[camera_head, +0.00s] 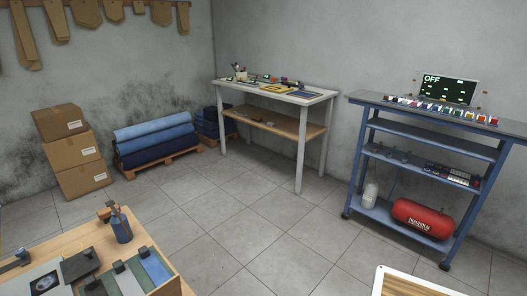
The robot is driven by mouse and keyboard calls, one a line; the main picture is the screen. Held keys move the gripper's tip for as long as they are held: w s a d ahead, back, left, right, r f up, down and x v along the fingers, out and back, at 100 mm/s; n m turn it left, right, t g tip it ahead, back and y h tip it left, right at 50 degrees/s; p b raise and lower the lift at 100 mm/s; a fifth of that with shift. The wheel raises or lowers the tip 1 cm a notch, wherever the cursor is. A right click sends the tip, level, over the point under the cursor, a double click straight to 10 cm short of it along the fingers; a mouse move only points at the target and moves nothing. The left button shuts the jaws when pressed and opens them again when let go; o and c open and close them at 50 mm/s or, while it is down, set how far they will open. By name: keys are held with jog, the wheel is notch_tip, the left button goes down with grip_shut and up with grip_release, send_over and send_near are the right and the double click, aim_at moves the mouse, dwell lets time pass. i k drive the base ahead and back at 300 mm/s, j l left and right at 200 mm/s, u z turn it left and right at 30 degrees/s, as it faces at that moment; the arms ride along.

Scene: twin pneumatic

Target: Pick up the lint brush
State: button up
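I cannot pick out the lint brush for certain. Small tools and items lie on the white workbench (318,100) by the back wall, too small to name. A wooden table (150,247) at the lower left holds a dark blue cup (122,229) with tools standing in it, dark blocks and strips of blue, grey and green cloth (154,268). Any of these small items could hide or be the brush; I cannot tell. My gripper is not in view.
A blue wheeled cart (360,160) with a red tank (423,217) and a screen (450,90) stands at the right. Cardboard boxes (75,150) and blue fabric rolls (152,132) on a pallet stand at the left. A white-edged board (383,282) shows at lower right. Mid-floor is clear.

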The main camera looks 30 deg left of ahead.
aim_at(104, 213)
jog(key=i+u, duration=0.15)
jog(key=i, duration=0.2)
jog(key=i+l+u, duration=0.15)
jog(key=i, duration=0.25)
jog(key=i+u, duration=0.2)
jog(key=u, duration=0.2)
jog(key=i+u, duration=0.15)
jog(key=u, duration=0.2)
jog(key=i+u, duration=0.2)
jog(key=u, duration=0.2)
jog(key=i+l+u, duration=0.15)
jog(key=u, duration=0.2)
jog(key=i+u, duration=0.2)
jog(key=u, duration=0.25)
jog(key=i+l+u, duration=0.15)
jog(key=u, duration=0.3)
jog(key=i+l+u, duration=0.15)
jog(key=u, duration=0.3)
jog(key=i+l+u, duration=0.1)
jog(key=u, duration=0.35)
jog(key=i+l+u, duration=0.1)
jog(key=l+u, duration=0.3)
jog(key=i+l+u, duration=0.15)
jog(key=l+u, duration=0.15)
jog(key=i+l+u, duration=0.1)
jog(key=l+u, duration=0.45)
jog(key=i+l, duration=0.05)
